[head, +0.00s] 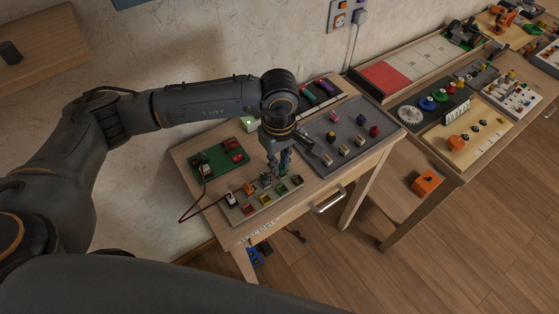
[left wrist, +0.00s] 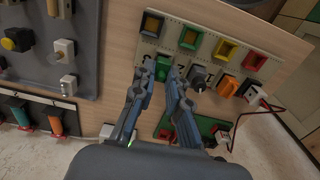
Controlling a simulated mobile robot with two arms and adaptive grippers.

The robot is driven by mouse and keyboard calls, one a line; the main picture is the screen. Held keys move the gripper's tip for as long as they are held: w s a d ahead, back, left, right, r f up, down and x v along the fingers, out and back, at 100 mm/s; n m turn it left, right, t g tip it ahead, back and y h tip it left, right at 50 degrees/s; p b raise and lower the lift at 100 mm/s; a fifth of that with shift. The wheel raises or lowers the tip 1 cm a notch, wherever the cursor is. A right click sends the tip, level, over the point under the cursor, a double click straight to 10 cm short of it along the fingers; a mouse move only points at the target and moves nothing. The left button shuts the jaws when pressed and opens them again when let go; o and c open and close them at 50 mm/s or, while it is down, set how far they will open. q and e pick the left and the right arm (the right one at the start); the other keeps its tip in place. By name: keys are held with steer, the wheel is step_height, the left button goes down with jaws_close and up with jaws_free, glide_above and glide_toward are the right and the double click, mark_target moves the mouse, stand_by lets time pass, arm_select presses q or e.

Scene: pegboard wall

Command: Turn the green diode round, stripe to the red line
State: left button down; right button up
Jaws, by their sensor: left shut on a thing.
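The green diode (left wrist: 163,68) shows in the left wrist view as a small green block between my left fingertips, at the beige board (left wrist: 209,62). My left gripper (left wrist: 164,72) is shut on it. In the head view my left gripper (head: 279,172) points down over the beige board (head: 240,211), and the diode is mostly hidden there by the fingers. I cannot make out the diode's stripe or the red line, nor whether the diode is seated in the board or just above it. My right gripper is not in view.
A row of coloured squares, including a red one (left wrist: 254,62), runs beside the diode's row. A dark knob (left wrist: 198,78) and an orange part (left wrist: 228,86) stand close by. A green board (head: 208,170) with a red lead and a grey tray (head: 352,117) flank the beige board.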

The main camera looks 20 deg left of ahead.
arm_select(q)
steer(key=shift+f, duration=0.15)
steer(key=c, duration=1.8)
jaws_free()
steer(key=o, duration=0.5)
steer(key=shift+o, duration=0.2)
steer(key=shift+r+p, duration=0.95)
steer(key=shift+r, duration=1.6)
steer(key=shift+f, duration=0.1)
